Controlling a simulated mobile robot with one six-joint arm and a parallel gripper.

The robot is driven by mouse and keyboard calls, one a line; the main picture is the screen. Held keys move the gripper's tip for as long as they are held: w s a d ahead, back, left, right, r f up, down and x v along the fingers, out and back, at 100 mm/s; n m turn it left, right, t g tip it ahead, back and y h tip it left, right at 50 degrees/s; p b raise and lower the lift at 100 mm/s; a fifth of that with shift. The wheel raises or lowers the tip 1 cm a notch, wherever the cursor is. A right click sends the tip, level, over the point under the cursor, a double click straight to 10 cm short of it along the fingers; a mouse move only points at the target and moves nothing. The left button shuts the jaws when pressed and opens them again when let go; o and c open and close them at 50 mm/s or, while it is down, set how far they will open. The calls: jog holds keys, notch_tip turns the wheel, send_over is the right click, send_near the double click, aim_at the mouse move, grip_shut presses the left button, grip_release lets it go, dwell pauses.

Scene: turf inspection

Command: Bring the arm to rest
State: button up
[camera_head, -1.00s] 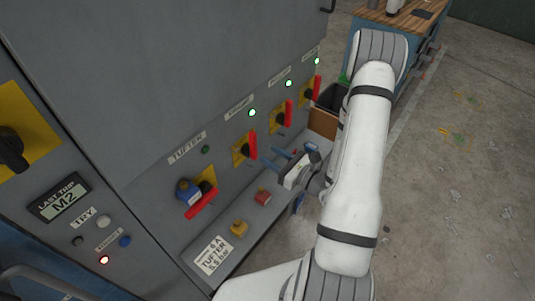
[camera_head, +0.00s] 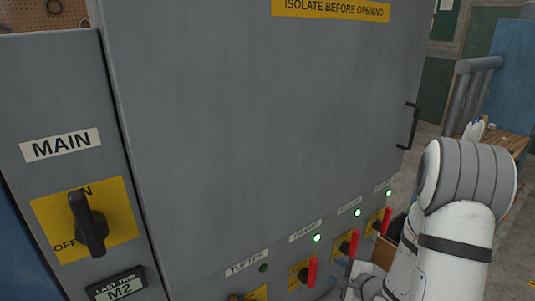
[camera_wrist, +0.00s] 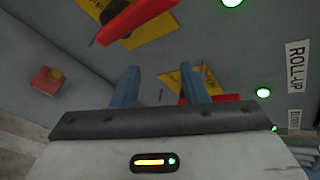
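My arm stands at the right of the head view, in front of a grey cabinet (camera_head: 250,130). My gripper (camera_wrist: 160,88) shows in the wrist view as two blue fingers held apart, with nothing seen between them. A red switch handle (camera_wrist: 137,18) on a yellow plate lies ahead of the fingers in the wrist view. Another red handle (camera_wrist: 210,98) shows partly behind the right finger. Whether the fingers touch any handle I cannot tell. In the head view the gripper is mostly cut off by the bottom edge.
The MAIN switch (camera_head: 89,222) is a black knob, upright, at left. A row of red handles (camera_head: 311,271) runs along the cabinet's lower edge. Their lamps (camera_head: 317,238) are green; the TUFTER lamp (camera_head: 263,268) is dark. A wooden bench (camera_head: 507,143) stands at the back right.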

jog(key=s+d+r+n+g+h+b, duration=0.15)
jog(key=s+r+n+g+h, duration=0.35)
jog(key=r+n, duration=0.55)
jog(key=s+a+r+n+g, duration=0.1)
jog(key=s+a+r+n, duration=0.2)
jog(key=s, duration=0.5)
jog(key=s+a+r+n+g, duration=0.2)
jog(key=s+a+r+n, duration=0.2)
jog(key=s, duration=0.5)
jog(key=shift+n, duration=0.75)
